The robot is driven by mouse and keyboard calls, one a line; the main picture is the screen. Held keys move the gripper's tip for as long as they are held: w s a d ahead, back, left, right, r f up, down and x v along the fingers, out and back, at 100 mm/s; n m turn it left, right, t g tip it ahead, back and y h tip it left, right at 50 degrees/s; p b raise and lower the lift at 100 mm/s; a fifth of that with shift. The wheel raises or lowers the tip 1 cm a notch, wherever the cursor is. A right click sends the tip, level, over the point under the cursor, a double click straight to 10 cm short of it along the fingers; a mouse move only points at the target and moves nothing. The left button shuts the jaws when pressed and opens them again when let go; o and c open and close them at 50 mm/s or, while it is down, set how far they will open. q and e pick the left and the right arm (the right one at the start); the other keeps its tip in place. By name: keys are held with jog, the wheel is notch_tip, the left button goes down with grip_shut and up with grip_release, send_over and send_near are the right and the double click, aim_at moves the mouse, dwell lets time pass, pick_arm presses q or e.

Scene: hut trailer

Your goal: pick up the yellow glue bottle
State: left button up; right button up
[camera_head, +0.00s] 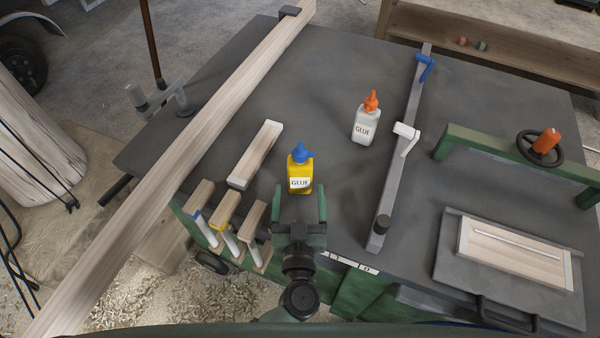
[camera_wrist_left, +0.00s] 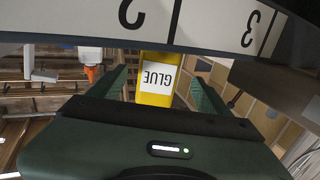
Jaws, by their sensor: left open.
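The yellow glue bottle (camera_head: 300,172) with a blue cap stands upright on the grey worktable. My left gripper (camera_head: 299,190) is open at the near side of the bottle, with its two green fingers pointing at it. In the left wrist view, which is upside down, the yellow bottle (camera_wrist_left: 156,92) shows between the open fingers (camera_wrist_left: 160,88). I cannot tell how far the fingertips reach along its sides. The bottle's lower front is partly hidden by the gripper in the head view. My right gripper is not in view.
A white glue bottle (camera_head: 365,120) with an orange cap stands behind and to the right. A wooden block (camera_head: 255,155) lies to the left, near a long plank (camera_head: 185,160). A metal bar clamp (camera_head: 398,165) runs along the right. Handled tools (camera_head: 225,212) hang at the near edge.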

aim_at(300, 176)
pick_arm(q)
jog(key=w, duration=0.5)
jog(key=shift+w+d+f, duration=0.1)
jog(key=shift+f, duration=0.05)
jog(key=c, duration=1.7)
grip_shut()
jog(key=shift+r, duration=0.6)
notch_tip(300, 176, up, 2)
jog(key=shift+r, duration=0.15)
jog(key=s, duration=1.8)
jog(key=shift+r, duration=0.1)
